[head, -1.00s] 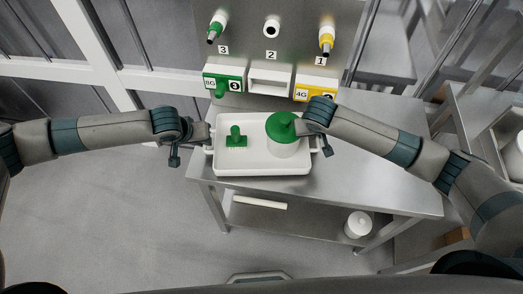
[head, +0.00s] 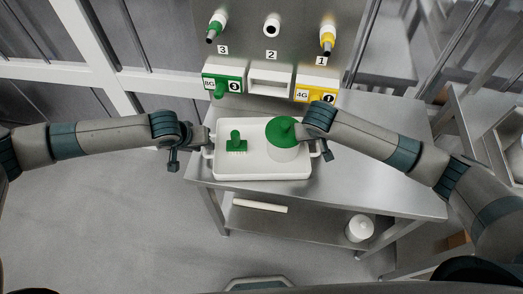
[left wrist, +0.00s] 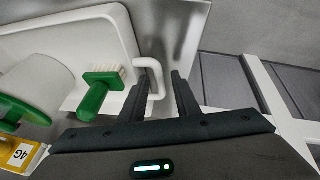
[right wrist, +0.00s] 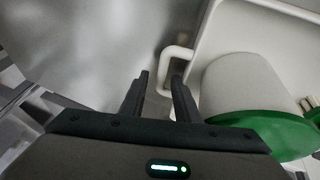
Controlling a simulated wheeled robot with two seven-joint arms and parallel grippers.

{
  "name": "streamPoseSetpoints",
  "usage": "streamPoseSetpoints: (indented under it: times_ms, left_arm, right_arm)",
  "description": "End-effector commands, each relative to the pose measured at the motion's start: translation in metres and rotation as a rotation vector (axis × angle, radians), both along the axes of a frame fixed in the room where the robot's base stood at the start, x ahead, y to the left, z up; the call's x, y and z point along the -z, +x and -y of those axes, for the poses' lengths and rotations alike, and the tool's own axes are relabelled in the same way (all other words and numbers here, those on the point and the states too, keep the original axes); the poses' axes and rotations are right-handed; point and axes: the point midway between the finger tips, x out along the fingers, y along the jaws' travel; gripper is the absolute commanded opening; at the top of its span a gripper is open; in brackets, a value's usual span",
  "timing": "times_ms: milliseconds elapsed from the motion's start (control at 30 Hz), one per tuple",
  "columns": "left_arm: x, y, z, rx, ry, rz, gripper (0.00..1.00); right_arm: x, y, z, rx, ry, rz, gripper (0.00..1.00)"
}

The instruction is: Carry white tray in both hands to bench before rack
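The white tray (head: 262,174) rests, as far as I can see, near the left end of the steel bench (head: 385,180). It holds a green-handled brush (head: 236,146) on its left and a white tub with a green lid (head: 283,133) on its right. My left gripper (left wrist: 162,75) is at the tray's left handle (left wrist: 158,68). Its fingers stand apart on either side of the handle bar. My right gripper (right wrist: 160,76) is at the right handle (right wrist: 174,53), fingers likewise apart around the bar with visible gaps. In the head view, the fingers are mostly hidden.
The rack (head: 295,30) stands behind the bench, with numbered pegs and green, white and yellow holders. The bench's right half is clear. A white container (head: 359,228) and a white bar (head: 260,205) lie on the lower shelf. Another steel table (head: 480,125) stands at the right.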

Motion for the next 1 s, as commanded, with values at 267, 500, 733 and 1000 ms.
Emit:
streamPoseSetpoints:
  times_ms: [267,500,733,1000]
  left_arm:
    - [-0.03,-0.012,-0.007,0.0,-0.001,0.002,0.29]
    - [-0.069,-0.027,-0.016,-0.001,-0.001,0.003,0.29]
    - [-0.097,-0.039,-0.022,-0.002,0.0,0.002,0.29]
    - [-0.105,-0.043,-0.024,-0.001,0.001,0.001,0.29]
  right_arm:
    - [0.0,0.0,-0.001,0.0,0.001,0.0,0.29]
    - [0.0,0.0,-0.001,0.0,0.001,0.0,0.29]
    - [0.0,0.0,-0.001,0.0,0.001,0.0,0.29]
    - [0.0,0.0,-0.001,0.0,0.001,0.0,0.29]
